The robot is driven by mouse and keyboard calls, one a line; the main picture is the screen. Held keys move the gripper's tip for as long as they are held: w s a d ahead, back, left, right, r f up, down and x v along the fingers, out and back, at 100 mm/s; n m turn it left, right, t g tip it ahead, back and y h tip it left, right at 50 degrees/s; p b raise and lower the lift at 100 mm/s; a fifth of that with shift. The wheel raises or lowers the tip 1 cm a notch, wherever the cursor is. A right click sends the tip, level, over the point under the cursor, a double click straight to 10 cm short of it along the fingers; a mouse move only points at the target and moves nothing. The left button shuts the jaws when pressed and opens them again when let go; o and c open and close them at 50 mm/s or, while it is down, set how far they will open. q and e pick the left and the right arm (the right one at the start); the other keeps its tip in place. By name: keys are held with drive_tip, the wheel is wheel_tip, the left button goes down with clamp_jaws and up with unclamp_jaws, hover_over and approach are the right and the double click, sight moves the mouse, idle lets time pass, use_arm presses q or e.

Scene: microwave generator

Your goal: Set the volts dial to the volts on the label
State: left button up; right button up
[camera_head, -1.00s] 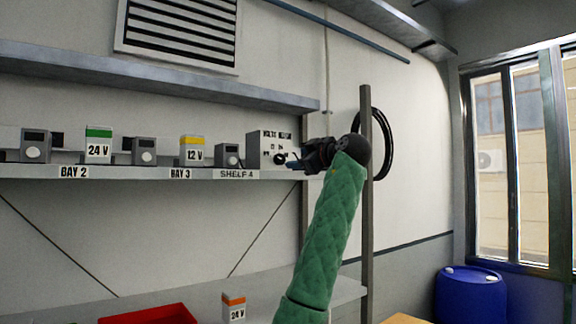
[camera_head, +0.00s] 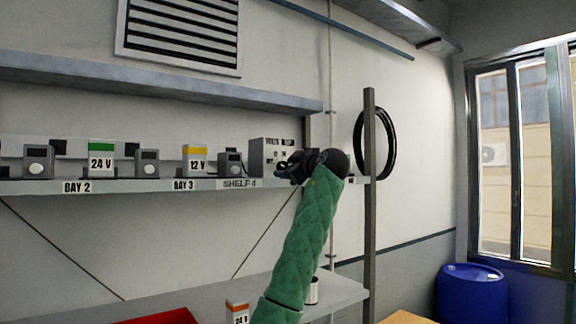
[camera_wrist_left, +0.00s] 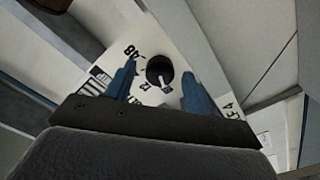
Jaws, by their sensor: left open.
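The volts panel (camera_head: 268,152) is a grey-white box at the right end of the shelf, partly hidden by my left gripper (camera_head: 287,170). In the left wrist view its white face carries a round black dial (camera_wrist_left: 159,70) with a white mark at its lower edge in the picture. A printed 48 is readable beside the dial; other marks are small or partly covered. My left gripper (camera_wrist_left: 158,76) is open, its blue fingers either side of the dial; contact cannot be told. A 24 V box (camera_head: 101,158) and a 12 V box (camera_head: 195,158) stand on the shelf.
Several small grey units (camera_head: 147,163) stand along the shelf. An orange-topped 24 V box (camera_head: 237,312) and a whitish can (camera_head: 312,293) are on the lower bench, near a red tray (camera_head: 165,317). A post (camera_head: 369,230) stands right of my arm.

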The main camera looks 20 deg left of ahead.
drive_tip(key=shift+a, duration=0.1)
use_arm(q)
drive_tip(key=c, duration=1)
drive_tip(key=shift+f+m+b, duration=0.15)
drive_tip(key=shift+m+b, duration=0.55)
drive_tip(key=shift+b, duration=0.4)
drive_tip(key=shift+m+b, duration=0.9)
drive_tip(key=shift+b, duration=0.1)
use_arm(e)
wheel_tip(320, 180, down, 4)
use_arm(q)
drive_tip(key=m+b, duration=0.3)
drive_tip(key=m, duration=0.1)
drive_tip(key=shift+m+b, duration=0.3)
drive_tip(key=shift+b, duration=0.1)
drive_tip(key=shift+r+m+b, duration=0.3)
drive_tip(key=shift+m+b, duration=0.05)
drive_tip(key=shift+m, duration=0.25)
use_arm(e)
drive_tip(key=w+a+r+t, duration=0.1)
drive_tip(key=w+a, duration=0.1)
drive_tip(key=w, duration=1)
drive_tip(key=shift+w, duration=0.35)
drive_tip(key=shift+r, duration=0.1)
use_arm(q)
drive_tip(key=o, duration=1)
